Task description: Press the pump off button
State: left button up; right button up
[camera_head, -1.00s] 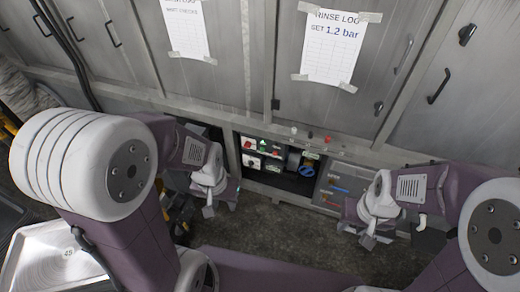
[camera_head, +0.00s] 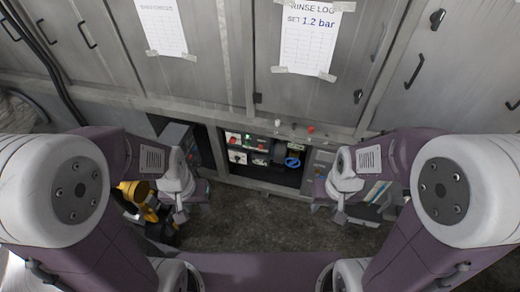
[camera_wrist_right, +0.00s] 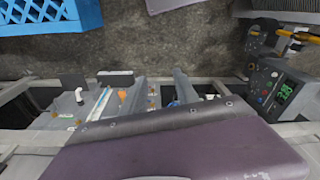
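In the head view a small control panel (camera_head: 239,140) with red and green spots sits in the dark opening under the cabinets. A white panel (camera_head: 238,157) with dark knobs is below it. The labels are too small to read, so I cannot tell which button is the pump off button. My left gripper (camera_head: 180,214) hangs left of the opening, apart from the panels. My right gripper (camera_head: 339,216) hangs to the right of it, also apart. Both look empty; their finger gaps are too small to judge. The right wrist view shows no fingers.
A blue ring handle (camera_head: 292,162) is in the opening's right part. A red knob (camera_head: 310,129) is on the ledge above. Yellow equipment (camera_head: 137,192) stands by my left arm. The right wrist view shows a blue crate (camera_wrist_right: 45,14) and a grey box with a green display (camera_wrist_right: 285,92).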

grip_shut()
dwell(1.6)
